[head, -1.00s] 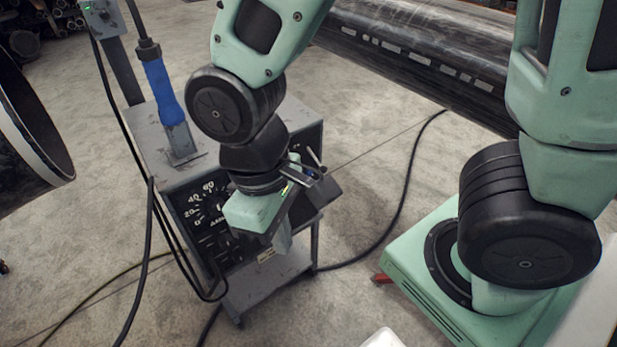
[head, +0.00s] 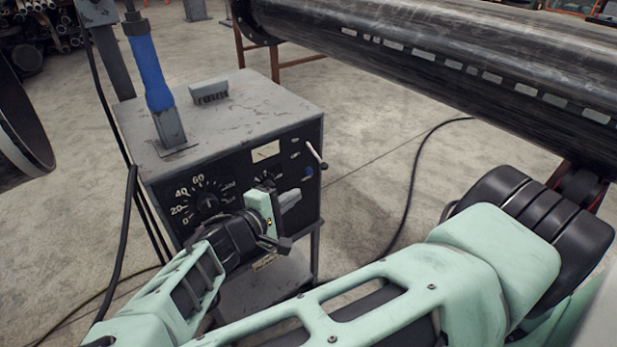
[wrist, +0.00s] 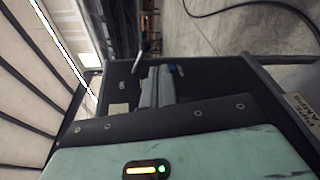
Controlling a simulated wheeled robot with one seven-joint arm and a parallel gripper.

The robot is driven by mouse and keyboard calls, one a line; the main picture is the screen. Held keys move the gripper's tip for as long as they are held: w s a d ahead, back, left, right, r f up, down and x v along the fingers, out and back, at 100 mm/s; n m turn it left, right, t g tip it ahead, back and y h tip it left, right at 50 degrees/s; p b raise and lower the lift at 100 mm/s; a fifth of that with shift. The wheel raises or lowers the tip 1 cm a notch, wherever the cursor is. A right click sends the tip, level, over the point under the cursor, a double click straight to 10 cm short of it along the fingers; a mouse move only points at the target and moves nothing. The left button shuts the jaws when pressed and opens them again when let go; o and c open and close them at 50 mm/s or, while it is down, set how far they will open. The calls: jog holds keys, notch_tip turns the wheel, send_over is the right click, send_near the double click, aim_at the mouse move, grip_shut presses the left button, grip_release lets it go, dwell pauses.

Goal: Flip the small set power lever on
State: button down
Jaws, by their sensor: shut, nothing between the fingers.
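The small metal lever (head: 315,154) sticks out at a slant from the upper right of the black front panel of the grey power set (head: 240,105). It also shows in the wrist view (wrist: 138,62), just beyond and left of the fingertips. My gripper (head: 291,199) is shut and empty in front of the panel's right half, a little below and left of the lever. In the wrist view my fingers (wrist: 158,84) point toward the panel and appear apart from the lever. My gripper body hides part of the panel's lower middle.
A blue knob (head: 308,173) sits just below the lever. A big pipe (head: 450,60) lies behind; cables cross the floor.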

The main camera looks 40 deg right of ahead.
aim_at(316, 155)
jog(key=shift+w+a+r+t+h, duration=0.3)
jog(key=shift+w+a+r+t, duration=0.25)
jog(key=shift+w+t, duration=0.2)
jog(key=x, duration=1)
jog(key=shift+s+d+p, duration=0.1)
jog(key=shift+s+p, duration=0.05)
jog(key=shift+p, duration=0.2)
jog(key=shift+r+g, duration=0.1)
jog(key=shift+g, duration=0.15)
jog(key=shift+s+r+n+p, duration=0.1)
jog(key=shift+n+p, duration=0.3)
jog(key=shift+p, duration=0.2)
